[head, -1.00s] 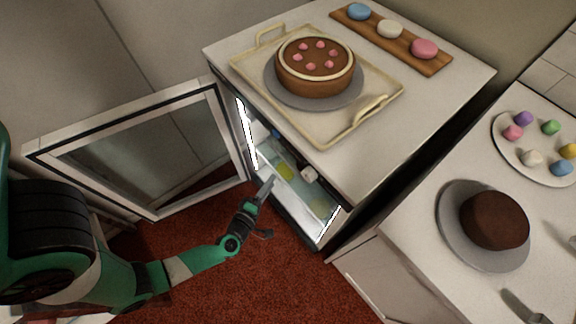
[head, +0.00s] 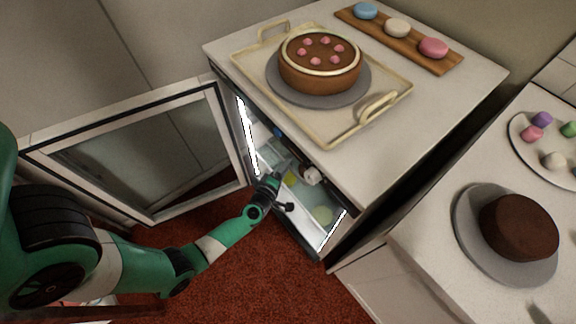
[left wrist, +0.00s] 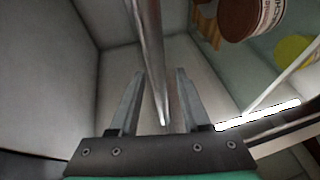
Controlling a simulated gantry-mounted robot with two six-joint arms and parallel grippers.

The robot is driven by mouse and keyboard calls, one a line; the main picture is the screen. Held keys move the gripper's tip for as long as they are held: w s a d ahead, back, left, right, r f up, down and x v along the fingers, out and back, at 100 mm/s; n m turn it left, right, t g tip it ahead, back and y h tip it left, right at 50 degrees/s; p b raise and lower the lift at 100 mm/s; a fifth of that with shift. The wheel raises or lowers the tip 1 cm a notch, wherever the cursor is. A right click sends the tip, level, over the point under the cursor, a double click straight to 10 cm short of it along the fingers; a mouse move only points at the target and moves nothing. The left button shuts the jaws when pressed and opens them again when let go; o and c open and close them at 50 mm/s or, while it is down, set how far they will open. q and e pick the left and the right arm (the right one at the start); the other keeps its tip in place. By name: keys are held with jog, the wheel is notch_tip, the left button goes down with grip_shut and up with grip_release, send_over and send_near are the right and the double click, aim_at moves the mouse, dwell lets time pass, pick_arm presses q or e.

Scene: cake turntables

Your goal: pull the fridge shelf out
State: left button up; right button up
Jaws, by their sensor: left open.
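The fridge (head: 240,135) is lit inside, with its door swung open to the left. A pale fridge shelf (head: 307,200) shows inside, with a yellow-green round item (head: 322,214) seen on or through it. My left gripper (head: 284,171) is at the fridge opening. In the left wrist view the same gripper (left wrist: 155,95) is open, its two fingers apart on either side of a long metallic bar (left wrist: 150,50). I cannot tell whether the bar is the shelf's front edge or whether a finger touches it. My right gripper is out of view.
A white-capped item (head: 312,175) is in the fridge; a brown jar (left wrist: 245,15) shows in the wrist view. Above, a tray (head: 340,130) holds a cake (head: 318,75). Red floor in front is clear.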

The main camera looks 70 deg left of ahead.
pick_arm(q)
jog(key=shift+c, duration=0.2)
grip_shut()
dwell(1.2)
